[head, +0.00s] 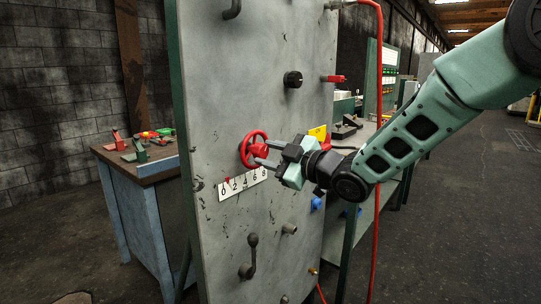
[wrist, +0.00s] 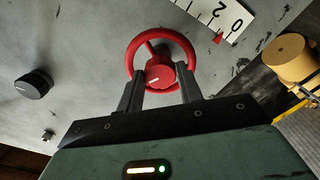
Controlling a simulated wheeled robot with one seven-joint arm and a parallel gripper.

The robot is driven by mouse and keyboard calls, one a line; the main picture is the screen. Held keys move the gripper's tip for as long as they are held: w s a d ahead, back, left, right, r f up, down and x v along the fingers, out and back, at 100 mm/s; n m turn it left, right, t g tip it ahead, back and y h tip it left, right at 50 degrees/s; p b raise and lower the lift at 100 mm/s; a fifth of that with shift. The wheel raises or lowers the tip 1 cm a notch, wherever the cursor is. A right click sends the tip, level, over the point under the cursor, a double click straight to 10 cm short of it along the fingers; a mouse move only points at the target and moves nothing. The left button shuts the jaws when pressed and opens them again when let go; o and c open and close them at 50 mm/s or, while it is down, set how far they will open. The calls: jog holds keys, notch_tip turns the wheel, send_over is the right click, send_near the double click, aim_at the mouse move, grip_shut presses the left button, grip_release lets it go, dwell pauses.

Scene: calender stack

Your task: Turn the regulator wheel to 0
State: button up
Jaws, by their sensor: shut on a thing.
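The red regulator wheel (head: 254,149) is mounted on the grey upright panel and shows from the front in the wrist view (wrist: 160,60). Its red hub (wrist: 160,78) has a white mark. Below the wheel in the head view is a white scale (head: 243,184) numbered 0 to 8. The red pointer (wrist: 217,38) is close to the 0, seemingly a little to its 2 side. My gripper (head: 262,154) reaches in from the right. Its dark fingers (wrist: 160,90) are shut on the wheel at the hub, one on each side; the exact contact is partly hidden.
A black knob (head: 292,79) and a red valve handle (head: 333,79) sit above the wheel. A lever (head: 250,258) and pipe stub (head: 289,229) project below. A red hose (head: 378,120) hangs by the panel's right edge. A workbench (head: 140,170) stands left.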

jog(key=m+p, duration=0.1)
jog(key=m, duration=0.4)
jog(key=shift+m, duration=0.4)
jog(key=m+p, duration=0.2)
jog(key=m, duration=0.3)
jog(key=shift+s+f, duration=0.1)
jog(key=shift+f, duration=0.05)
jog(key=shift+m+p, duration=0.3)
jog(key=shift+m, duration=0.1)
jog(key=o, duration=1)
jog(key=b+v, duration=0.2)
jog(key=v, duration=1.5)
jog(key=shift+s, duration=0.2)
jog(key=shift+d, duration=0.1)
